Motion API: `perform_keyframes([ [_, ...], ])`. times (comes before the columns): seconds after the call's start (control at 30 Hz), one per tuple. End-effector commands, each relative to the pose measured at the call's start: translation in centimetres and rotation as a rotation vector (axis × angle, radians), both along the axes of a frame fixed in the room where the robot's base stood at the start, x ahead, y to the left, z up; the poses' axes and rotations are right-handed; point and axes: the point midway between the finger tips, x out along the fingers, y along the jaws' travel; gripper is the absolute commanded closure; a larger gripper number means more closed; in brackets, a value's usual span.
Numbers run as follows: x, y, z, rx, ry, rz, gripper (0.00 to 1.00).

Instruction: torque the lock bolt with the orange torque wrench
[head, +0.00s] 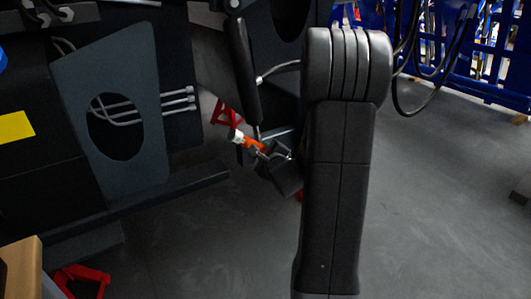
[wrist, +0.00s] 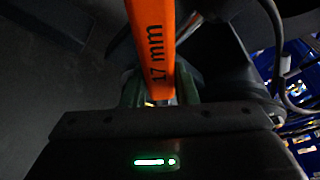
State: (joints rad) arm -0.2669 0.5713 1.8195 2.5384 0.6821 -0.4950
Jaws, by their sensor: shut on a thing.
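The orange torque wrench (head: 250,143) is in my gripper (head: 272,154), near the middle of the head view. Its far end looks pale or white and points up and to the left. In the wrist view the orange wrench (wrist: 154,48) runs up from my gripper (wrist: 160,98) and out of the top edge, with "17 mm" printed on it. The jaws are shut on the wrench. I cannot make out the lock bolt in either view. The wrench's working end is out of the wrist view, and whether it touches anything is unclear.
The dark chassis plate (head: 110,120) with an oval hole and grey pipes (head: 178,102) is at left. A black cylinder (head: 245,70) hangs just above the wrench. A red stand (head: 226,115) is behind it. Blue racks (head: 485,50) stand back right. The floor at right is mostly clear.

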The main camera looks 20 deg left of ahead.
Motion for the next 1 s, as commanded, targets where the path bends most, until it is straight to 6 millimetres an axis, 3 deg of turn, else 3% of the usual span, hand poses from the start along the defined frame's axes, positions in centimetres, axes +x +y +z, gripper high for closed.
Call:
perform_keyframes([
  [1.0, 1.7, -1.3, 2.5, 0.106, 0.133, 0.0, 1.0],
])
